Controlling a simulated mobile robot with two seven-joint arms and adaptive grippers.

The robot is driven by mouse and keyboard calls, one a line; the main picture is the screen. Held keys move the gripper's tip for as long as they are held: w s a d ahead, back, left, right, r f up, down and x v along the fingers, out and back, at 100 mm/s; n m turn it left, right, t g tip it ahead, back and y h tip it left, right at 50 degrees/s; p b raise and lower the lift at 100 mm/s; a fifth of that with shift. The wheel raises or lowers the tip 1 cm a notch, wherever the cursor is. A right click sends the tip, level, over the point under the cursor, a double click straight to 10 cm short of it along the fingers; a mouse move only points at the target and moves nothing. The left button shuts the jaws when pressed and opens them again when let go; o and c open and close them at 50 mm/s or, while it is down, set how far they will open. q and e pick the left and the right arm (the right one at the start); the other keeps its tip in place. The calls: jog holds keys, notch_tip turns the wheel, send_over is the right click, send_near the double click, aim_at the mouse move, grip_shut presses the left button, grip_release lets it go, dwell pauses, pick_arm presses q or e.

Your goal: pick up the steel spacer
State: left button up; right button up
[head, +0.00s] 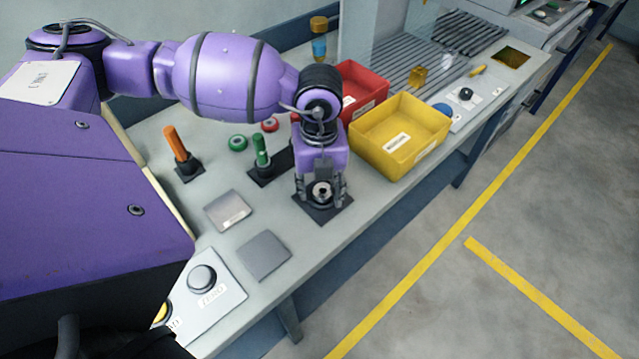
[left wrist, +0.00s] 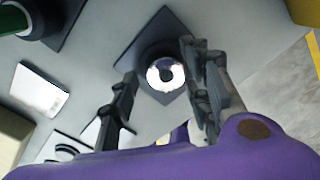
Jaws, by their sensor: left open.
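The steel spacer (head: 321,190), a small shiny ring with a dark centre, sits over a dark square plate (head: 338,208) near the table's front edge. In the left wrist view the spacer (left wrist: 165,74) shows bright from above, with a dark round part around its far side. My left gripper (head: 321,197) points down over it, with its fingers on either side. In the left wrist view the gripper (left wrist: 159,62) is open, its fingers spread left and right of the ring. I cannot tell whether a finger touches it. My right gripper is not in view.
An orange peg (head: 175,143) and a green peg (head: 261,150) stand on dark bases left of the gripper. A yellow bin (head: 388,163) and a red bin (head: 374,88) stand close on its right. Two flat grey plates (head: 264,256) lie front left. Green and red rings lie behind.

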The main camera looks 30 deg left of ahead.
pick_arm(q)
jog(key=shift+c, duration=0.5)
grip_shut()
jog(key=shift+r, duration=0.15)
